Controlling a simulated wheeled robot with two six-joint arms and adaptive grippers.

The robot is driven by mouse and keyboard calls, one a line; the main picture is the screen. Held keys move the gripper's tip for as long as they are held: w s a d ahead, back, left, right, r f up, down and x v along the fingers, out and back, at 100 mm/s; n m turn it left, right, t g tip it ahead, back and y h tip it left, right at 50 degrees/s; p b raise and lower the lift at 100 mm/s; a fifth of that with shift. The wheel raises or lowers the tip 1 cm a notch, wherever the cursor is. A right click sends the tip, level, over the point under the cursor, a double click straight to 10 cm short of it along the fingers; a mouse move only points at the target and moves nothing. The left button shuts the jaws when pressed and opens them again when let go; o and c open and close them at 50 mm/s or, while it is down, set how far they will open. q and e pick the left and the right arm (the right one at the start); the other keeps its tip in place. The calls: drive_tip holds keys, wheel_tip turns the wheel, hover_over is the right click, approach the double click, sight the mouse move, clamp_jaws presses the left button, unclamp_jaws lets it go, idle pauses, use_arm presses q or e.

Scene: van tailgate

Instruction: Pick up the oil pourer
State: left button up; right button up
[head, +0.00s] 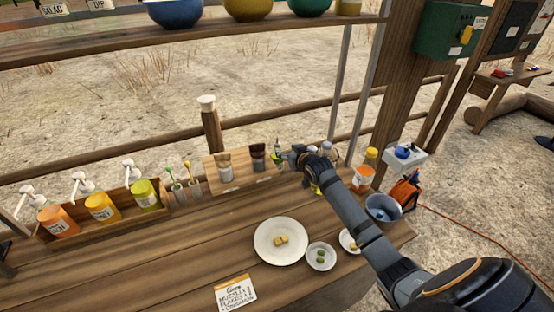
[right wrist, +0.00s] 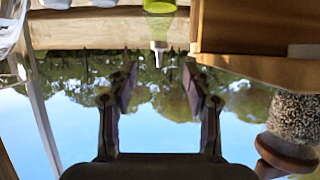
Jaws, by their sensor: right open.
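My left gripper is not in view.
A wooden rack (head: 247,184) with shakers stands left of the oil pourer. A speckled jar (right wrist: 296,118) is close by in the wrist view. Pump bottles fill a box (head: 110,218) at left. A white plate (head: 268,252) and small bowl (head: 321,267) sit on the counter's front.

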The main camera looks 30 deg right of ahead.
sight(278, 145)
drive_tip(key=x, duration=0.4)
drive_tip(key=shift+w, duration=0.1)
drive_tip(key=p+x, duration=0.1)
drive_tip(key=x, duration=0.2)
drive_tip(key=shift+w+f, duration=0.15)
drive_tip(key=shift+w, duration=0.15)
drive_tip(key=shift+w+d+f, duration=0.1)
drive_tip(key=shift+w+f, duration=0.1)
drive_tip(key=shift+w, duration=0.25)
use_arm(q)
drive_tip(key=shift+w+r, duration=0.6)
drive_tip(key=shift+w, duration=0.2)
use_arm(e)
drive_tip(key=shift+s, duration=0.1)
drive_tip(key=shift+r, duration=0.1)
drive_tip(key=shift+s, duration=0.1)
drive_tip(key=shift+c, duration=1.2)
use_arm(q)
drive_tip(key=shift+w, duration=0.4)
use_arm(e)
clamp_jaws()
